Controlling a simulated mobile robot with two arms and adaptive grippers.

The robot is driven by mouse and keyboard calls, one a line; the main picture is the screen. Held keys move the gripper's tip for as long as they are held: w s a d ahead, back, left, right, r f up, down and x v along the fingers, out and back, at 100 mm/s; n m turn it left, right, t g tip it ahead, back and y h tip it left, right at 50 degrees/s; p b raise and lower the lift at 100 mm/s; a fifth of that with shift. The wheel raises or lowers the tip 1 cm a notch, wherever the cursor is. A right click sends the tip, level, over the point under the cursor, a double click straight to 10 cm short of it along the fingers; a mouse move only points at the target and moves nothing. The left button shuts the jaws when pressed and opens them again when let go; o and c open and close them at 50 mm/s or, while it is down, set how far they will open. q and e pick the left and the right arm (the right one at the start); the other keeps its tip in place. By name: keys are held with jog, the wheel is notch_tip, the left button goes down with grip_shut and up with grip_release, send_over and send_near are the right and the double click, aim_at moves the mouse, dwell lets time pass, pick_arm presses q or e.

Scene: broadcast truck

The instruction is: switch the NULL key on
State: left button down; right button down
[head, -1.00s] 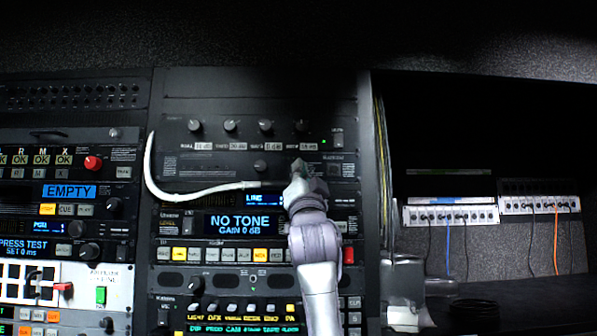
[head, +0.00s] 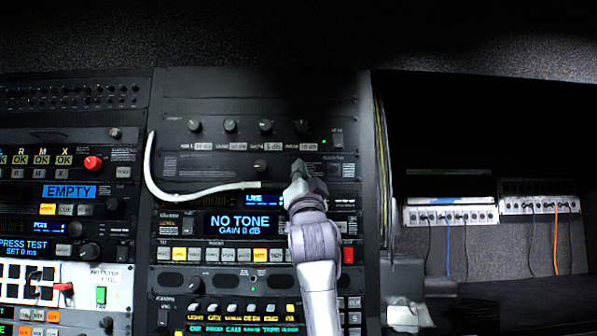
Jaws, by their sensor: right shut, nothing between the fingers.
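My right gripper (head: 298,170) is shut and empty. It is in front of the upper unit of the middle rack, at the right end of its lower row, below the row of knobs. It hides the part of the panel right behind it, and I cannot tell whether it touches. I cannot read a NULL label on any key. A small key (head: 337,138) sits to the upper right of the gripper beside a green light. A row of keys (head: 213,254) runs under the blue NO TONE display (head: 239,223), with a yellow one and an orange one lit.
A white cable (head: 150,170) curves across the left of the middle rack. A red key (head: 348,255) is right of my forearm. The left rack holds a red knob (head: 93,163). White cable strips (head: 450,214) are in the dark bay at right.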

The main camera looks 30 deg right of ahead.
jog(key=shift+w+d, duration=0.15)
jog(key=shift+w, duration=0.1)
dwell(0.3)
dwell(0.4)
jog(key=shift+s+a+f+b, duration=0.15)
jog(key=shift+s+a+b, duration=0.1)
jog(key=shift+s+b, duration=0.15)
jog(key=shift+s+a, duration=0.15)
